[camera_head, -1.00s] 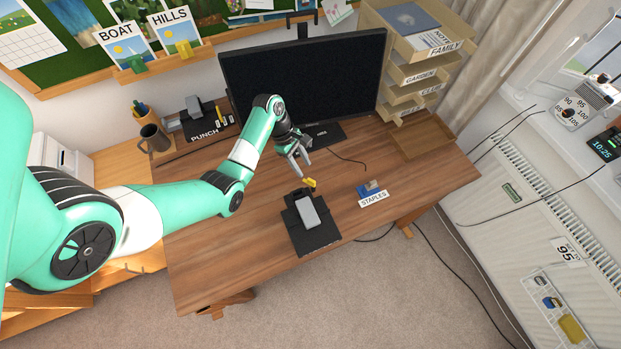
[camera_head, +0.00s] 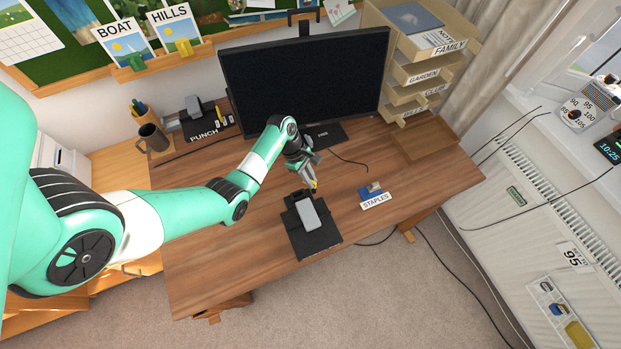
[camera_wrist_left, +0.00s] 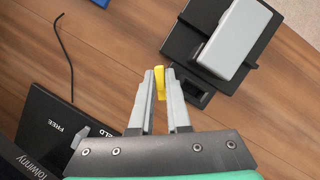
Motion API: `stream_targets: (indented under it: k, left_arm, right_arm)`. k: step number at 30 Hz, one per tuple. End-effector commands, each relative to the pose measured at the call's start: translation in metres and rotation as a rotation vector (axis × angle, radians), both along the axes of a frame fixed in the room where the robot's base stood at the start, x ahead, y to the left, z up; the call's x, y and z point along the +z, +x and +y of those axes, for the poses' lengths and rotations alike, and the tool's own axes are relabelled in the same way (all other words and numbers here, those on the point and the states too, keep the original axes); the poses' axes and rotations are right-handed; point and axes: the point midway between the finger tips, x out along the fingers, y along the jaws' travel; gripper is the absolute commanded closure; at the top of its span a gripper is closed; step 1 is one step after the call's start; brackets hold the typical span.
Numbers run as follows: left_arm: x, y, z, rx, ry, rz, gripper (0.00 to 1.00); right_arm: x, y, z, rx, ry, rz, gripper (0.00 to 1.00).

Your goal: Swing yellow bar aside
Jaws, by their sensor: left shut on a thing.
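The yellow bar (camera_wrist_left: 159,82) is small and upright between the fingertips of my left gripper (camera_wrist_left: 160,78) in the left wrist view. The gripper is shut on it. In the head view my left gripper (camera_head: 311,184) reaches down at the far edge of the black stand (camera_head: 312,240), and its fingers mostly hide the yellow bar there. A grey block (camera_head: 308,214) lies on the black stand; it also shows in the left wrist view (camera_wrist_left: 234,38). My right gripper does not show in either view.
A blue stapler box (camera_head: 371,190) with a STAPLES label (camera_head: 376,201) lies right of the stand. A monitor (camera_head: 304,82) stands behind the gripper. Its cable runs over the desk. The desk (camera_head: 225,262) left of the stand is clear.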

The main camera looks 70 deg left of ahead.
Motion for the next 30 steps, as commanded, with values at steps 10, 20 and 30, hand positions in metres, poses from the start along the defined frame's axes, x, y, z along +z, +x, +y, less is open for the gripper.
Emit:
stream_targets:
  k: [10,20,30]
  left_arm:
    - [0.000,0.000,0.000,-0.011,-0.001,0.000,1.00]
    - [0.000,0.003,0.002,-0.151,-0.001,0.000,1.00]
    - [-0.001,0.006,0.003,-0.387,-0.001,-0.001,1.00]
  right_arm:
    - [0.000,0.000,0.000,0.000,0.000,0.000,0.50]
    - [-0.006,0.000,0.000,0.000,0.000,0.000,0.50]
    - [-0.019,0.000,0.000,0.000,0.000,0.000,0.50]
